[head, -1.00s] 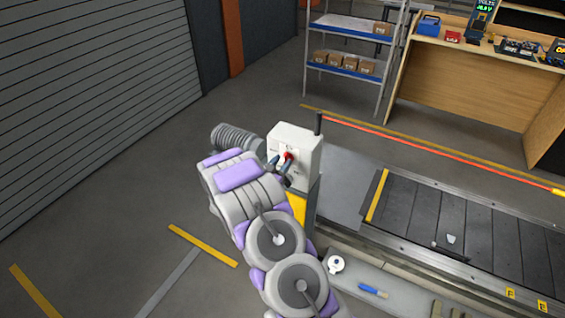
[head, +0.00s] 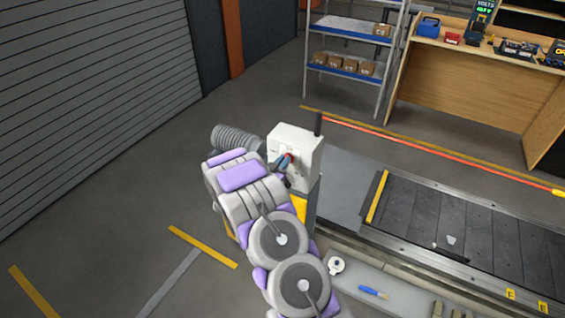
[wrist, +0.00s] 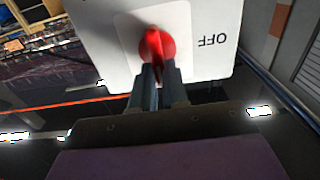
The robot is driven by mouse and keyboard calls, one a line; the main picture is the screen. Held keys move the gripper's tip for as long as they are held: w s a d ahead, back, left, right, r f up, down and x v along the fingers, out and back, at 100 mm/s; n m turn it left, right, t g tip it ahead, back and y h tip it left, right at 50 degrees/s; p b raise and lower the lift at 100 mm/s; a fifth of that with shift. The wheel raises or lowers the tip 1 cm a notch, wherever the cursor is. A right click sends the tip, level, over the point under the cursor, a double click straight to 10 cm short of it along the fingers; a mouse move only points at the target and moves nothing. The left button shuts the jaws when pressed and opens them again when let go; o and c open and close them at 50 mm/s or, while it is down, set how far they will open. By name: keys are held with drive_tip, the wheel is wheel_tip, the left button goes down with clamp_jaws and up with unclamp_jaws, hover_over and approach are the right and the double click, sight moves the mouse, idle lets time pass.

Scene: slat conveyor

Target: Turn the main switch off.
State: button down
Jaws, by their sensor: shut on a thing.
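The main switch is a red rotary knob (wrist: 157,45) on the front of a white switch box (head: 307,150). The knob also shows in the head view (head: 291,157), mostly covered by my gripper. My gripper (wrist: 157,75) is shut on the knob, with its two grey fingers on either side of the handle. In the wrist view the handle stands about upright in the picture. The word OFF appears upside down on the plate to the right of the knob. Any other position label is hidden or too small to read.
The box stands on a grey and yellow post (head: 301,207) at the end of the slat conveyor (head: 425,215). A grey ledge (head: 405,303) holds a tape roll (head: 337,265) and a blue-handled tool (head: 373,292). The floor to the left is open.

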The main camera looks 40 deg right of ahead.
drive_tip(key=shift+r+n+p, duration=0.1)
drive_tip(key=shift+n+p, duration=0.3)
drive_tip(key=shift+p, duration=0.15)
drive_tip(key=n+p, duration=0.1)
drive_tip(key=p, duration=0.1)
drive_tip(key=n+p, duration=0.1)
drive_tip(key=p, duration=0.1)
drive_tip(key=shift+w+a+r+n, duration=0.15)
drive_tip(key=shift+w+n, duration=0.15)
drive_tip(key=shift+n, duration=0.1)
drive_tip(key=n+p, duration=0.4)
drive_tip(key=shift+w+a+f, duration=0.15)
drive_tip(key=shift+w+f, duration=0.05)
drive_tip(key=shift+w, duration=0.15)
drive_tip(key=n+p, duration=0.1)
drive_tip(key=n, duration=0.2)
drive_tip(key=f+n+p, duration=0.1)
drive_tip(key=n, duration=0.3)
drive_tip(key=n+p, duration=0.1)
drive_tip(key=n, duration=0.2)
drive_tip(key=shift+w+a+f, duration=0.2)
drive_tip(key=shift+w+f, duration=0.15)
drive_tip(key=shift+f, duration=0.05)
drive_tip(key=shift+n, duration=0.4)
